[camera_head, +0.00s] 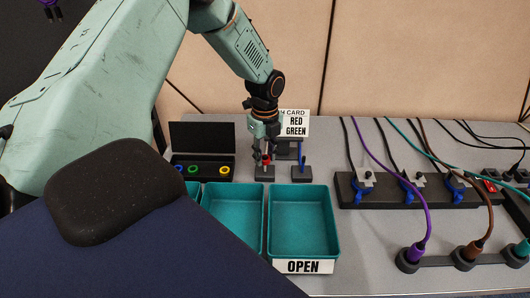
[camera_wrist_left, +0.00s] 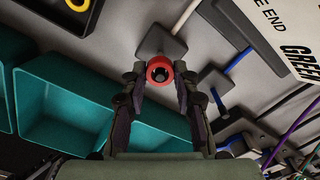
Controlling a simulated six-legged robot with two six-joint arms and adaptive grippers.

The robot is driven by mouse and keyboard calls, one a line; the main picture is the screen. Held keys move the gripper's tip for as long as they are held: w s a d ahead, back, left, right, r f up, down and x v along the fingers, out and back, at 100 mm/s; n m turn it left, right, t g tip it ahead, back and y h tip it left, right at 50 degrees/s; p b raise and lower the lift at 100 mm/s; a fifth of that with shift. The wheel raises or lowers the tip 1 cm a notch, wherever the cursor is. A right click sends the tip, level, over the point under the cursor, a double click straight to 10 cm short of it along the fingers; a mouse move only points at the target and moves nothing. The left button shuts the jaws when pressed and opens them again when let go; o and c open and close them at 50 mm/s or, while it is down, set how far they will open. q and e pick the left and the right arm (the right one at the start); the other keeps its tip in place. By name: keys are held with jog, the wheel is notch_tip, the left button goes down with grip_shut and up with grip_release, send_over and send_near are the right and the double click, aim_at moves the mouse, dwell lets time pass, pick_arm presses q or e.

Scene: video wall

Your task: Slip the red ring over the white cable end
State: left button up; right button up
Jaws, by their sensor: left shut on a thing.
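My left gripper (camera_head: 265,157) reaches down over the desk. It is shut on the red ring (camera_head: 266,159), which also shows between the fingertips in the left wrist view (camera_wrist_left: 159,62). In that view a white rod-like cable end (camera_wrist_left: 184,16) leans up and right from a dark block (camera_wrist_left: 160,42). The red ring shows in front of the block's near edge, and the white rod shows beyond it, not visibly through it. In the head view the gripper hides the white rod above its block (camera_head: 264,173). My right gripper is not in view.
A blue rod (camera_head: 302,155) stands on a similar block close to the right. A dark case (camera_head: 203,167) holds green and yellow rings to the left. Teal trays (camera_head: 327,220) stand in front. A lettered card (camera_head: 295,124) stands behind. Plugged cables (camera_head: 407,190) fill the right side.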

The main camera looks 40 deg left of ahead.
pick_arm(q)
jog(key=o, duration=0.8)
jog(key=shift+r, duration=0.1)
notch_tip(320, 180, up, 12)
jog(key=shift+f, duration=0.1)
dwell(0.4)
dwell(0.4)
